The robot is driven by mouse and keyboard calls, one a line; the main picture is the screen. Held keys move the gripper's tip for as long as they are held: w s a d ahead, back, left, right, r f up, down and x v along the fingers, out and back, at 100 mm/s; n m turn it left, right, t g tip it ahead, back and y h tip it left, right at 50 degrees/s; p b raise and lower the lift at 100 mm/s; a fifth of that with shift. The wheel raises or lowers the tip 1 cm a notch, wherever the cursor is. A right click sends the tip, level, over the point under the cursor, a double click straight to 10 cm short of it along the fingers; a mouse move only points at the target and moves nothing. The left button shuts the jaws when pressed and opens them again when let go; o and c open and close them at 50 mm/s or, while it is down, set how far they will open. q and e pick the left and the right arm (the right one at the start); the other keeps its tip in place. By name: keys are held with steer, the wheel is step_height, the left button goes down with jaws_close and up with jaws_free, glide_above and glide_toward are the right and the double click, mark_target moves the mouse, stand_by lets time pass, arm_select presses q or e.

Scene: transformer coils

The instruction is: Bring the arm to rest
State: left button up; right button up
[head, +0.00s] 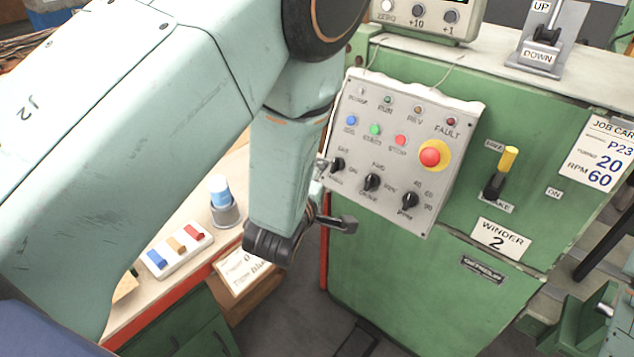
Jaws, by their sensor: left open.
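My left arm, in pale green, comes in from the left in the head view, bends at the top and drops its forearm in front of the control panel (388,145). My left gripper (334,196) is at the panel's left edge. It is open, with dark fingers apart and nothing seen between them. One finger is near the panel's lower left knob and the other is below it. I cannot tell whether either touches the panel.
The green winder cabinet (390,285) carries a red stop button (431,154) and a yellow-tipped lever (501,172). An UP/DOWN lever (546,36) stands on top. At left, a bench holds a blue-topped container (222,202) and a tray (207,236) of coloured blocks.

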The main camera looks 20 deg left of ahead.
stand_by(0.5)
arm_select(q)
steer(key=s+a+f+m+g+b, duration=0.2)
steer(key=s+f+m+g+b, duration=0.2)
steer(key=s+f, duration=1.1)
steer(key=s+a+f+m+g+h+b, duration=0.1)
steer(key=s+f+m+g+b, duration=0.4)
steer(key=s+f+m+g, duration=0.5)
steer(key=s+a+f+m, duration=0.1)
steer(key=s+f, duration=0.4)
steer(key=s, duration=0.6)
steer(key=shift+a+f+m+b, duration=0.15)
steer(key=shift+m+b, duration=0.15)
steer(key=shift+m, duration=0.6)
steer(key=shift+s, duration=0.15)
